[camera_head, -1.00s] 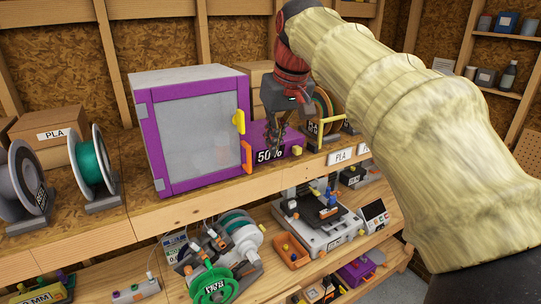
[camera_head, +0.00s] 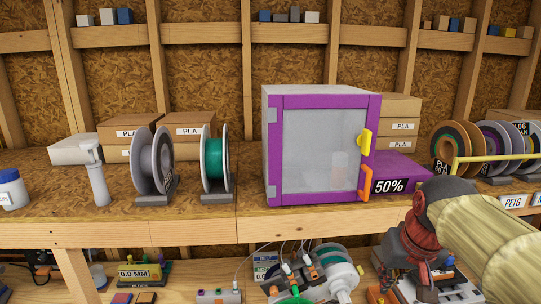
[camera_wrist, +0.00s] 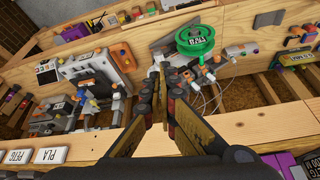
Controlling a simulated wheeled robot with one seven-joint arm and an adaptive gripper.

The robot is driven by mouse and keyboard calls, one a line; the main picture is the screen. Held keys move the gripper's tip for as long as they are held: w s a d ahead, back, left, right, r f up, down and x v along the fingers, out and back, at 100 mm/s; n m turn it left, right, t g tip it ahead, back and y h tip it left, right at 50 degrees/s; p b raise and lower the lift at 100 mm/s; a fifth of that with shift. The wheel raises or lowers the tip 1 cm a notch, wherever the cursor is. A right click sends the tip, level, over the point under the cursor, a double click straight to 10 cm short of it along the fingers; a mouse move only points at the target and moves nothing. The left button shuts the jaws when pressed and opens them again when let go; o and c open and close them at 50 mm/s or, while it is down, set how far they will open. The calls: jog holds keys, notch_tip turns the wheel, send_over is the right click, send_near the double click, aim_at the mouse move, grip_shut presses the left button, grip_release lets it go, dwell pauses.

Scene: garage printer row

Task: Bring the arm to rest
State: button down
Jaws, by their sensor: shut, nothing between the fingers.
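My gripper shows in the wrist view (camera_wrist: 158,68), with its fingers together and nothing between them. It points down over the front of the upper shelf toward the lower shelf. In the head view my arm comes in from the right edge, in a pale cover, and its dark red wrist is at the lower right, in front of the upper shelf's edge. The fingertips are hard to make out in the head view.
A purple-framed cabinet (camera_head: 322,150), its door shut, stands on the upper shelf (camera_head: 170,228) beside a purple 50% box (camera_head: 395,178). Grey (camera_head: 145,165) and green (camera_head: 214,160) spools stand left. A green reel (camera_wrist: 194,40) and printer parts crowd the lower shelf.

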jog(key=s+a+f+b, duration=0.1)
jog(key=s+f+b, duration=0.4)
jog(key=f, duration=0.4)
jog(key=s+a+f+n+b, duration=0.1)
jog(key=s+f+b, duration=0.4)
jog(key=f, duration=0.5)
jog(key=s+a+f+t+b, duration=0.1)
jog(key=s+a+f+b, duration=0.2)
jog(key=s+f+b, duration=0.2)
jog(key=shift+a+f+b, duration=0.25)
jog(key=shift+f+b, duration=1.25)
jog(key=shift+f, duration=1)
